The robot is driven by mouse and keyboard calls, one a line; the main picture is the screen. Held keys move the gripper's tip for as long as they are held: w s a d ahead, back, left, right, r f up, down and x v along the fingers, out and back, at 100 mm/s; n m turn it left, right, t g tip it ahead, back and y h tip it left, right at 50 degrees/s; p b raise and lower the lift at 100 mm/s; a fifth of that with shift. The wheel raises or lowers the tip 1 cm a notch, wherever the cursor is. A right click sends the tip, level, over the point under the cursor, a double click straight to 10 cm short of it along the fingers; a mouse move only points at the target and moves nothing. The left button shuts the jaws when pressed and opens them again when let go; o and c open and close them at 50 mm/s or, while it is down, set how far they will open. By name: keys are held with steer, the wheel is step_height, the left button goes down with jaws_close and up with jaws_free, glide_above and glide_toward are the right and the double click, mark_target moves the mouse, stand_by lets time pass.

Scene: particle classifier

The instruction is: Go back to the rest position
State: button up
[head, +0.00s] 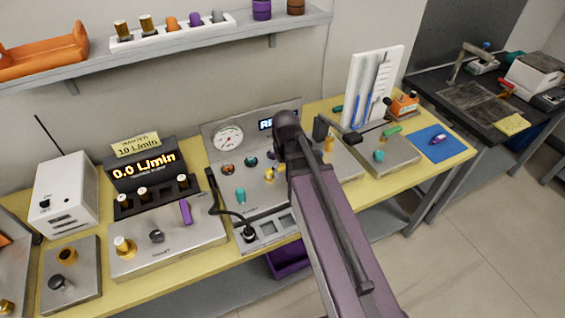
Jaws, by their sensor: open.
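My arm reaches up from the bottom edge in the head view and crosses in front of the workbench (455,155). Its dark upper end is in front of the grey panel with the round gauge (228,139). I cannot make out my gripper or its fingers in this view. The arm hides part of the panel and the bench behind it.
A flow meter (142,170) reads 0.0 L/min beside a white box (66,192). A white upright board (372,85) and a blue mat (438,141) are on the right. A shelf (180,52) holds several fittings. The floor (490,225) at right is clear.

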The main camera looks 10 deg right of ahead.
steer(key=shift+s+f, duration=0.15)
steer(key=shift+s, duration=0.25)
steer(key=shift+s+m, duration=1.9)
steer(key=shift+s, duration=0.55)
